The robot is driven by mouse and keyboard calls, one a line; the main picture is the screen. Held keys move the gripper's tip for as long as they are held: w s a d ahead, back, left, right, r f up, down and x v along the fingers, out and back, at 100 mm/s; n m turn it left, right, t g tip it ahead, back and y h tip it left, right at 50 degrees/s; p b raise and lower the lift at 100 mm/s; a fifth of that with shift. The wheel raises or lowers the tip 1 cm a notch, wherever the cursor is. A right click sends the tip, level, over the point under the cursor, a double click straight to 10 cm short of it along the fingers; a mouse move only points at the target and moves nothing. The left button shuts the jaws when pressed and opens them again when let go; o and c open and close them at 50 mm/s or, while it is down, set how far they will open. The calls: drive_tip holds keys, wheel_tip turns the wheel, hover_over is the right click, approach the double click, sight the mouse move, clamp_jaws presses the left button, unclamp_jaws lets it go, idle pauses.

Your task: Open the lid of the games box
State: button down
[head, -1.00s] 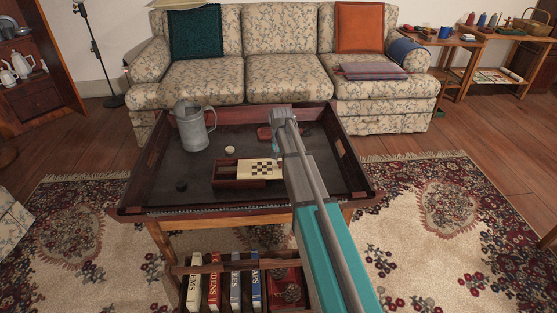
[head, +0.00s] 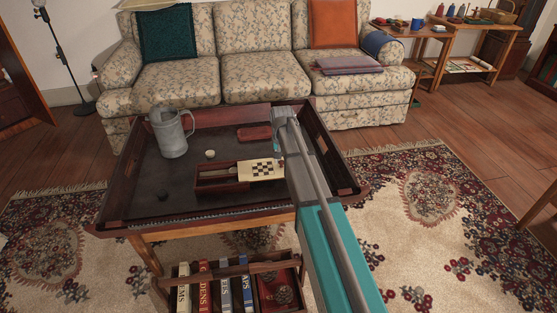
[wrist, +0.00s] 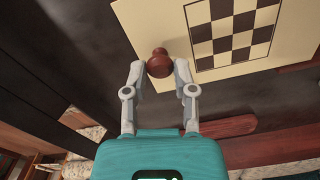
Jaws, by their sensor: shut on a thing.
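The games box (head: 214,187) is a low reddish-brown box on the dark tray-topped table. Its pale lid (head: 262,170) with a checkerboard lies to the right, slid partly off, so the left part of the box is open. In the wrist view, the lid (wrist: 194,60) fills the upper right, with a round brown knob (wrist: 159,65) near its edge. My gripper (wrist: 159,72) has its two fingers closed on either side of this knob. In the head view my arm covers the lid's right end and most of my gripper (head: 279,150).
The table (head: 150,213) has raised rims. A grey metal mug (head: 172,138), a small cream piece (head: 210,154), a dark round piece (head: 162,195) and a reddish case (head: 254,133) stand around the box. Books (head: 204,288) fill the shelf below; a sofa (head: 262,90) stands behind.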

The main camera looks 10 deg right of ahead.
drive_tip(key=shift+a, duration=0.1)
drive_tip(key=shift+c, duration=2.1)
unclamp_jaws()
drive_tip(key=shift+s, duration=0.1)
drive_tip(key=s+a+r+n+p, duration=0.2)
drive_tip(key=s, duration=1.1)
drive_tip(key=s+a+r+n+p, duration=0.2)
drive_tip(key=s, duration=1.1)
wheel_tip(320, 180, up, 38)
drive_tip(key=p, duration=3.8)
drive_tip(key=shift+w+d, duration=0.2)
drive_tip(key=shift+f, duration=0.1)
